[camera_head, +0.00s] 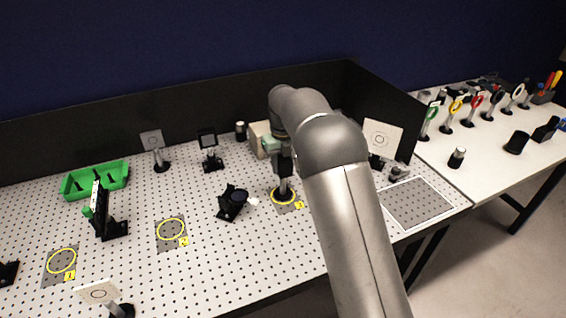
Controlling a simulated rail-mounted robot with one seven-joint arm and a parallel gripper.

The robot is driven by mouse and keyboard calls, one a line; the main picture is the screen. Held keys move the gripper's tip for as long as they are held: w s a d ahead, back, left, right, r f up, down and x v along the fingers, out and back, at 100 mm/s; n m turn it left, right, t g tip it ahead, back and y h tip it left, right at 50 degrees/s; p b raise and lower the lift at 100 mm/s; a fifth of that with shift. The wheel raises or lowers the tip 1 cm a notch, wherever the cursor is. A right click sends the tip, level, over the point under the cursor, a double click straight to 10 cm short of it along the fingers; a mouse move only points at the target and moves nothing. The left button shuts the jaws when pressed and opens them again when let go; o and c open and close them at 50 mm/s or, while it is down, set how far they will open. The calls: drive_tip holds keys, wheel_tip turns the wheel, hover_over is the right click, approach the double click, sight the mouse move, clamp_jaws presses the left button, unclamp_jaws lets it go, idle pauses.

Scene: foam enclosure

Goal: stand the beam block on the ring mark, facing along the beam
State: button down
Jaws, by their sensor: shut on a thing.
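My gripper (284,166) points down near the middle of the perforated board, shut on the upper part of a post-mounted piece that I take to be the beam block (284,187). Its short silver post and round black base show below the fingers; its upper part is mostly hidden by my gripper. The piece is upright. Its base appears inside the yellow ring mark (273,199) on a grey patch with a yellow tag. I cannot tell whether the base touches the board or which way the block faces.
Two other ring marks, (171,240) and (62,272), lie empty to the left. A black angled mount (232,203) stands close left of my gripper. A green tray (75,191), a tan box (257,139) and several post-mounted plates stand around. My arm hides board at right.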

drive_tip(key=shift+f, duration=0.1)
drive_tip(key=c, duration=0.9)
unclamp_jaws()
wheel_tip(320, 180, up, 11)
drive_tip(key=shift+b, duration=0.55)
drive_tip(key=shift+d+r, duration=0.1)
drive_tip(key=shift+r, duration=0.55)
